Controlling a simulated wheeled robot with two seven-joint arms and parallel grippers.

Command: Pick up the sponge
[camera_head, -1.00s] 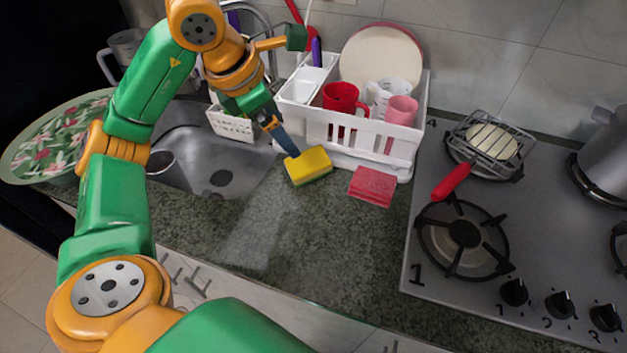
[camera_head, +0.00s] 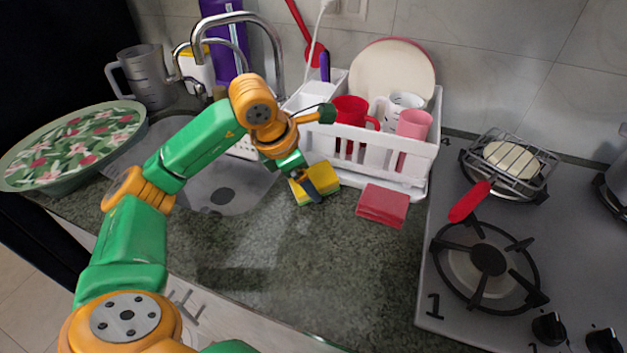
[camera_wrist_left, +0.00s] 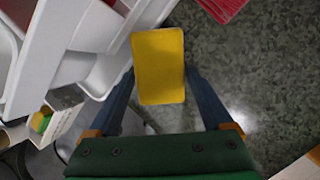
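The sponge (camera_head: 325,178) is a yellow block with a green layer. It is on the dark stone counter in front of the white dish rack. My left gripper (camera_head: 306,187) is down at the sponge, and one blue finger hides part of it. In the left wrist view, the yellow sponge (camera_wrist_left: 158,62) lies between the two blue fingers of my open left gripper (camera_wrist_left: 160,72), one on each side. The gaps look small, and I cannot tell whether either finger touches it. My right gripper is not in view.
The white dish rack (camera_head: 425,158) with mugs and a plate stands close behind the sponge. A flat red block (camera_head: 382,205) lies to its right. The sink (camera_head: 225,192) is to the left and the gas stove (camera_head: 455,320) to the right. The front counter is clear.

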